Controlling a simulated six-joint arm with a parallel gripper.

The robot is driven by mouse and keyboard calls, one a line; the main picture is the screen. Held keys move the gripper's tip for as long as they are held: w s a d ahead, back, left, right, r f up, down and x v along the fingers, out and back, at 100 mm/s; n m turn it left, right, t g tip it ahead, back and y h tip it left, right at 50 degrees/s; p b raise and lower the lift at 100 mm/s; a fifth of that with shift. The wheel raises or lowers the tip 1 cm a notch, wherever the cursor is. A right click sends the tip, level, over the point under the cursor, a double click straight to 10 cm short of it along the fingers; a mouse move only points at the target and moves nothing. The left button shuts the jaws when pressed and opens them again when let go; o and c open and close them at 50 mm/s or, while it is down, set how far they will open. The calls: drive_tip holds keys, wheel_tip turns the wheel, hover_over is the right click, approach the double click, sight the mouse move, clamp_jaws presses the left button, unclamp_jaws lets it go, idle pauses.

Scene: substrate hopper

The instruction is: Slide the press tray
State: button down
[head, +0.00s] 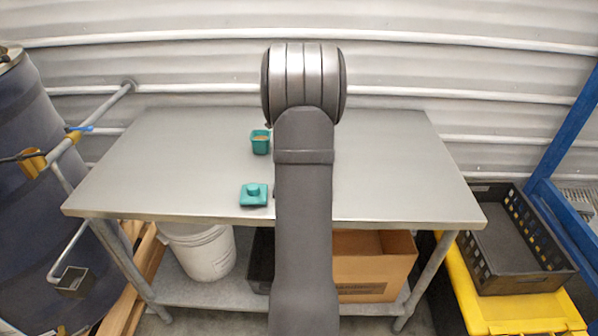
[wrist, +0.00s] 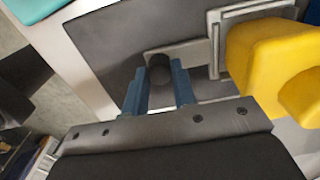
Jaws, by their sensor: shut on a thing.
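In the wrist view, the two blue fingers of my gripper (wrist: 159,88) are shut on a dark round knob (wrist: 159,67). The knob stands on a light grey plate (wrist: 190,54), beside a dark grey flat surface (wrist: 120,42); I take these to be part of the press tray, though its full outline is hidden. A light grey slotted frame (wrist: 216,42) stands to the right of the knob. In the head view, my own arm hides the gripper and the press tray.
A yellow block (wrist: 268,52) stands close on the right in the wrist view. In the head view, a teal cup (head: 260,146) with brown contents and a teal lid-like piece (head: 253,196) are on the metal table (head: 400,165). The table's right side is clear.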

drive_tip(key=shift+w+r, duration=0.1)
drive_tip(key=shift+w, duration=1.35)
drive_tip(key=c, duration=1.2)
unclamp_jaws()
drive_tip(key=shift+o, duration=0.2)
wheel_tip(320, 180, up, 17)
drive_tip(key=shift+r, duration=0.2)
drive_tip(key=shift+f, duration=0.15)
wheel_tip(320, 180, down, 17)
drive_tip(key=shift+f, duration=0.15)
drive_tip(key=shift+s, duration=0.1)
